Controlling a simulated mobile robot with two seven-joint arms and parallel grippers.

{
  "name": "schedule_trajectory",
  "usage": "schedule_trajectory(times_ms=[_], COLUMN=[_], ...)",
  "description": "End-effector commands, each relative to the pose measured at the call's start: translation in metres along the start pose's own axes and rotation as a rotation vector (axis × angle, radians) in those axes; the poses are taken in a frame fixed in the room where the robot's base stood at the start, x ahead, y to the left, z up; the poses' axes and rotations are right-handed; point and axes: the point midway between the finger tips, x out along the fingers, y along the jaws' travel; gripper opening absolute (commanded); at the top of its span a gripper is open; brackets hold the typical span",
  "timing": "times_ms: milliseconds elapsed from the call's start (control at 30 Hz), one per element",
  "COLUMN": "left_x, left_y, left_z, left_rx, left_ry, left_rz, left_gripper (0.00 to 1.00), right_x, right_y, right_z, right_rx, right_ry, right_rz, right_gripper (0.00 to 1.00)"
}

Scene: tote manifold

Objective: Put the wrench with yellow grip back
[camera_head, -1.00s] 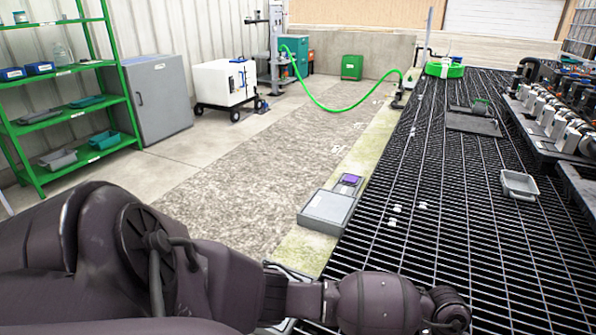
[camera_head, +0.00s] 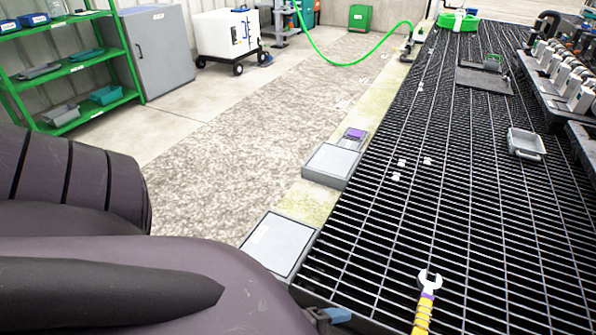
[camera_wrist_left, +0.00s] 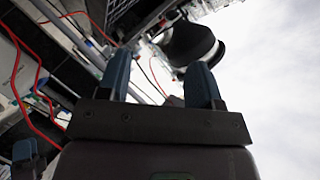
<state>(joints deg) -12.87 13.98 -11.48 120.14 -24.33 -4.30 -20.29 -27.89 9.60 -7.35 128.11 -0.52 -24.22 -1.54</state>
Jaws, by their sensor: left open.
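The wrench with the yellow grip (camera_head: 424,307) shows at the bottom right of the head view, its silver open jaw pointing up and a purple band below it. Its lower end is cut off by the frame edge. I cannot tell whether it lies on the black grating or is held above it. My left arm fills the lower left of the head view; a blue-grey piece at the bottom edge looks like a fingertip. In the left wrist view my left gripper (camera_wrist_left: 158,78) is open, with nothing seen between its blue fingers. My right gripper is out of view.
Black grating (camera_head: 400,230) covers the right side. Grey boxes (camera_head: 278,245) and (camera_head: 332,165) line its left edge. A grey tray (camera_head: 525,143) sits on the grating near a valve manifold (camera_head: 570,85). Green shelves (camera_head: 75,65) stand at left. Red cables (camera_wrist_left: 35,60) show in the wrist view.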

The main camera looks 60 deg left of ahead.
Motion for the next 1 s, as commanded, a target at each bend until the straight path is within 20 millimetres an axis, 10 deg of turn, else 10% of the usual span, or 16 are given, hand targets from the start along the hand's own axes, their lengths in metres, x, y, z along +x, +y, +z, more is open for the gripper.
schedule_trajectory(times_ms=[300,767,1000], left_x=[-0.092,-0.102,-0.102], left_y=[0.026,0.027,-0.009], left_z=[0.052,0.054,0.029], left_rx=[-0.719,-0.801,-0.81], left_ry=[-0.425,-0.465,-0.405], left_rz=[0.079,0.082,0.034], left_gripper=[0.59,0.59,0.59], right_x=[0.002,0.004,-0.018], right_y=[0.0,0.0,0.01], right_z=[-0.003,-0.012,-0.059], right_rx=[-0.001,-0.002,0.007], right_ry=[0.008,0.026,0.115], right_rz=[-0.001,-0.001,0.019], right_gripper=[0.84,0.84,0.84])
